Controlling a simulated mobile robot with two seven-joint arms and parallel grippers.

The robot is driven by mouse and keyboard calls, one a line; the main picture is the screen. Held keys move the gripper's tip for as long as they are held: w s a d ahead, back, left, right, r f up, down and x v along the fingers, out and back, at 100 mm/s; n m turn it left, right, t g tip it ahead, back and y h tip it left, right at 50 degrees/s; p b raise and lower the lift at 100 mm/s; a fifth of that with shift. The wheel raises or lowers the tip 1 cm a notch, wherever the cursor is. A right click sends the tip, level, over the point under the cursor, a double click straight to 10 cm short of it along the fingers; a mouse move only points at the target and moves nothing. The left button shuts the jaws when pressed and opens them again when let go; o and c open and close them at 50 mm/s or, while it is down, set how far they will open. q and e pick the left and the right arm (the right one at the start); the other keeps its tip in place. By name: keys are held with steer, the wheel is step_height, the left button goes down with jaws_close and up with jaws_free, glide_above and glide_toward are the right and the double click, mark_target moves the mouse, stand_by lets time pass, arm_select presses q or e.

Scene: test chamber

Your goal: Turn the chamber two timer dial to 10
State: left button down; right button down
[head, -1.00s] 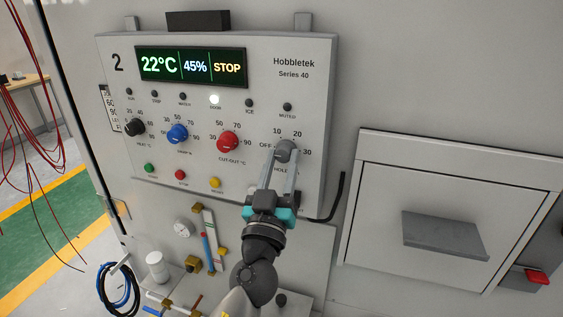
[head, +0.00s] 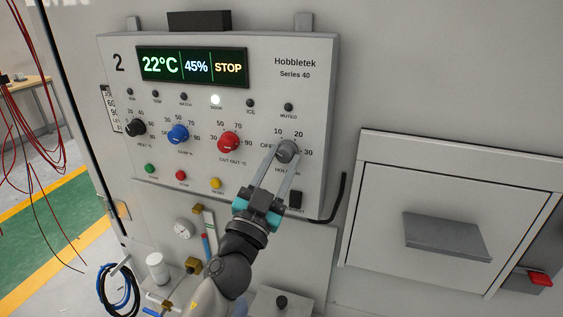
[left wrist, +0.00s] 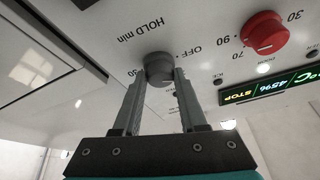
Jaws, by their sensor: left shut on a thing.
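The chamber two panel (head: 315,100) carries a grey timer dial (head: 287,151) at its lower right, with OFF, 10, 20 and 30 printed around it. My left gripper (head: 284,158) is shut on this dial, one finger on each side. In the left wrist view the dial (left wrist: 159,68) sits between the tips of my left gripper (left wrist: 160,80). The dial's pointer mark is too small or hidden to read. The display (head: 192,66) reads 22°C, 45% and STOP. My right gripper is not in view.
Black, blue (head: 178,134) and red (head: 228,142) knobs sit left of the timer dial. Small green, red and yellow buttons lie below them. A door with a grey handle (head: 447,236) is at right. Pipes and a gauge (head: 183,229) stand below the panel.

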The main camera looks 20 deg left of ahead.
arm_select(q)
steer(key=m, duration=0.1)
steer(key=m+h+p, duration=0.1)
steer(key=m, duration=0.2)
steer(key=shift+a+r+g+h+p, duration=0.15)
steer(key=shift+r+g+h+p, duration=0.15)
steer(key=shift+h, duration=0.1)
steer(key=shift+a+m+g+h+p, duration=0.1)
steer(key=shift+m+g+h+p, duration=0.4)
steer(key=shift+m, duration=0.75)
steer(key=shift+m+g+h+p, duration=0.2)
steer(key=shift+m+h+p, duration=0.3)
steer(key=shift+m+p, duration=0.55)
steer(key=shift+m, duration=0.4)
steer(key=c, duration=0.7)
jaws_free()
steer(key=shift+o, duration=1.2)
steer(key=shift+w+f, duration=0.1)
steer(key=shift+f, duration=0.1)
